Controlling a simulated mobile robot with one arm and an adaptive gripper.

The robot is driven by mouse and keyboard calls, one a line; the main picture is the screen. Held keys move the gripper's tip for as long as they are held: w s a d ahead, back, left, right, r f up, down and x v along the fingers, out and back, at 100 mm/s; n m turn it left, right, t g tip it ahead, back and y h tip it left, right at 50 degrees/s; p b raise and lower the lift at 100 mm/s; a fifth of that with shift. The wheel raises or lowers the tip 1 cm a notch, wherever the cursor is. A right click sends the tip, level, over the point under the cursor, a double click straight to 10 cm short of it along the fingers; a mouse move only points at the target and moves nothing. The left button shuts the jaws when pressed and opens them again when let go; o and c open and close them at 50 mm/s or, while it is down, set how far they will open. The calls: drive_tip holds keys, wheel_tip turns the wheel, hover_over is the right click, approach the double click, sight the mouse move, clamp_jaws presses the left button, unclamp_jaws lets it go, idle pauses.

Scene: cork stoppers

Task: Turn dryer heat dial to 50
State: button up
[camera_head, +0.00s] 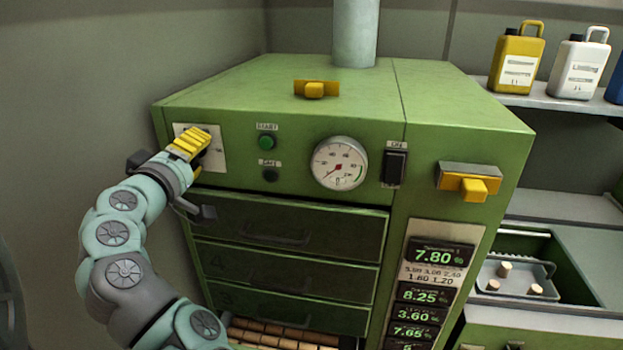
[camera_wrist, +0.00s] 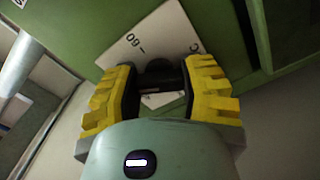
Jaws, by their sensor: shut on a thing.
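The green dryer (camera_head: 330,100) fills the middle of the head view. The heat dial sits on a white plate (camera_head: 214,152) at the upper left of its front; my gripper (camera_head: 200,145) hides most of it there. In the wrist view the black dial knob (camera_wrist: 162,76) stands between the yellow fingers of my gripper (camera_wrist: 163,92). The gripper is shut on the knob. On the white plate (camera_wrist: 135,45) a "60" mark and a "C" can be read. The dial's pointer and its setting cannot be made out.
A round gauge (camera_head: 340,163), a green start button (camera_head: 267,142) and a black switch (camera_head: 394,167) are right of the dial. Dark drawers (camera_head: 285,225) lie below. Yellow handles stick out on top (camera_head: 315,89) and at right (camera_head: 468,185). Jugs (camera_head: 516,58) stand on a shelf.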

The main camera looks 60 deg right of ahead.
sight(186, 108)
drive_tip(key=shift+d+f+m, duration=0.1)
drive_tip(key=shift+m, duration=0.3)
drive_tip(key=o, duration=1.2)
wheel_tip(186, 108, up, 8)
drive_tip(key=shift+s+r, duration=0.1)
drive_tip(key=shift+r, duration=0.1)
drive_tip(key=shift+d+r, duration=0.1)
drive_tip(key=shift+r, duration=0.75)
